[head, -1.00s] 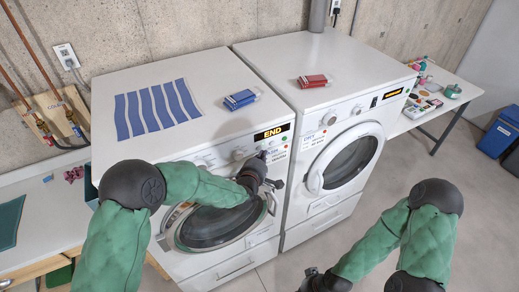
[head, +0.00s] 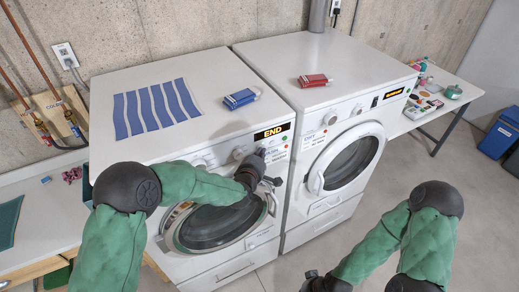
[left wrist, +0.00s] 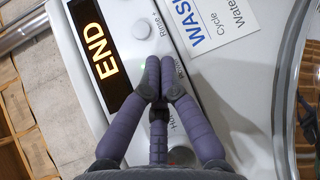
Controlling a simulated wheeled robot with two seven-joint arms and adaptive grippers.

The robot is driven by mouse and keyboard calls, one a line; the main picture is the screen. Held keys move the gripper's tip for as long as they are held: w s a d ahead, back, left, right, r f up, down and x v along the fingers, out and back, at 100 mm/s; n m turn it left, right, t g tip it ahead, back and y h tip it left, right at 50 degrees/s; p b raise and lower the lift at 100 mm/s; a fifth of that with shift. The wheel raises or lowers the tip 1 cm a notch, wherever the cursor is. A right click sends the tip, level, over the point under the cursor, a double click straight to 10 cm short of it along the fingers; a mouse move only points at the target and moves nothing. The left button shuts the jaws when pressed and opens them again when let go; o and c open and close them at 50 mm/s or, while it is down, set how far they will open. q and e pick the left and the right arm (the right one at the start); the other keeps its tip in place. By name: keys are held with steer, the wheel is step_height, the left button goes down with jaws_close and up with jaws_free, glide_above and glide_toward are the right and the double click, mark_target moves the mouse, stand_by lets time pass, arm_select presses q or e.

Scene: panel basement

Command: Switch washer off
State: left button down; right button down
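The washer (head: 215,235) is the left white machine, with a round glass door and a lit display (head: 271,133) reading END. The display also shows lit in the left wrist view (left wrist: 98,45). My left gripper (head: 264,160) is at the washer's control panel, just below the display.
The dryer (head: 320,200) stands right of the washer, with a red box (head: 313,80) on top. A side table (head: 440,105) holds small items. Open floor lies in front.

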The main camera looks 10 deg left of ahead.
arm_select(q)
steer(key=shift+d, duration=0.1)
steer(key=shift+s+d+b, duration=0.25)
steer(key=shift+s+b, duration=0.05)
steer(key=shift+s, duration=0.15)
steer(key=s+d+b, duration=0.1)
steer(key=s+d, duration=0.2)
steer(key=s, duration=0.2)
steer(key=shift+d, duration=0.25)
stand_by(0.5)
steer(key=shift+w, duration=0.1)
stand_by(1.0)
